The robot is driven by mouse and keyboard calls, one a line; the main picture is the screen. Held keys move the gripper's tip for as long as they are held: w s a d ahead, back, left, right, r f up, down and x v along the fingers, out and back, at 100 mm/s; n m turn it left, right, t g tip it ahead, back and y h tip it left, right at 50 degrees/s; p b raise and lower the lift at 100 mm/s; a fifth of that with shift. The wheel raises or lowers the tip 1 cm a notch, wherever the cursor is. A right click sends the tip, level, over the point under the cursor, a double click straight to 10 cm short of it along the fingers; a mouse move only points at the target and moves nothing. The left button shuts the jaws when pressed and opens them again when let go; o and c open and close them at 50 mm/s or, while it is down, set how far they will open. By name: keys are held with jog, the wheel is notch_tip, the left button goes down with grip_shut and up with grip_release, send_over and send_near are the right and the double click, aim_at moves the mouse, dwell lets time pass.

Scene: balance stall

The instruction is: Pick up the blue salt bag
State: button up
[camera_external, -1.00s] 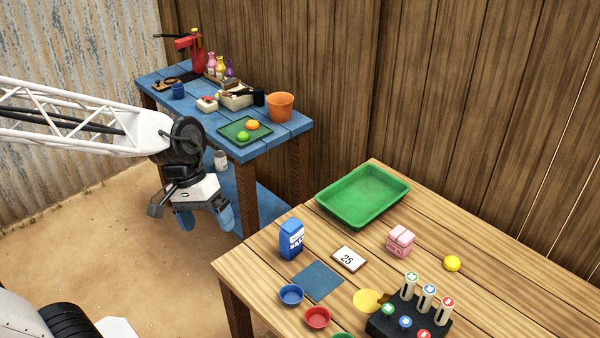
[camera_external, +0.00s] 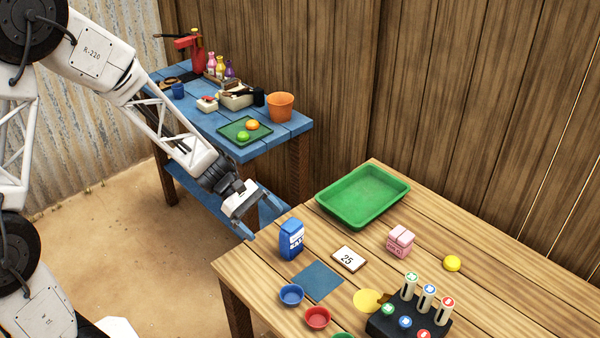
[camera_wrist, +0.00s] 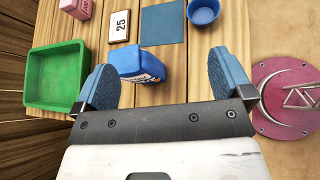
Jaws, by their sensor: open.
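The blue salt bag (camera_external: 291,239) stands upright near the left edge of the wooden table (camera_external: 262,268), with a white label on its front. My gripper (camera_external: 258,220) is open and empty, just left of the bag and beside the table's edge in the external view. In the wrist view the salt bag (camera_wrist: 137,62) lies ahead, between the two blue fingers of my gripper (camera_wrist: 163,85) and nearer the left one. I cannot tell whether any finger touches it.
A "25" card (camera_external: 348,259), a blue mat (camera_external: 318,281) and a blue bowl (camera_external: 291,294) lie near the bag. A green tray (camera_external: 363,196) sits behind it. A pink bag (camera_external: 400,240) is farther right. A blue table (camera_external: 222,148) stands behind my gripper.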

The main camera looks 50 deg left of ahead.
aim_at(291, 235)
jog(key=w+a+f+n+t, duration=0.2)
jog(key=f+n, duration=0.1)
jog(key=w+a+f+n+h, duration=0.1)
jog(key=w+f, duration=0.1)
jog(key=shift+w+a+f+n+t, duration=0.1)
jog(key=shift+a+f+n+t, duration=0.1)
jog(key=shift+a+n+t, duration=0.15)
jog(key=shift+d, duration=0.1)
jog(key=shift+d, duration=0.15)
jog(key=shift+x, duration=1.2)
jog(key=shift+x, duration=2.6)
jog(key=c, duration=1.3)
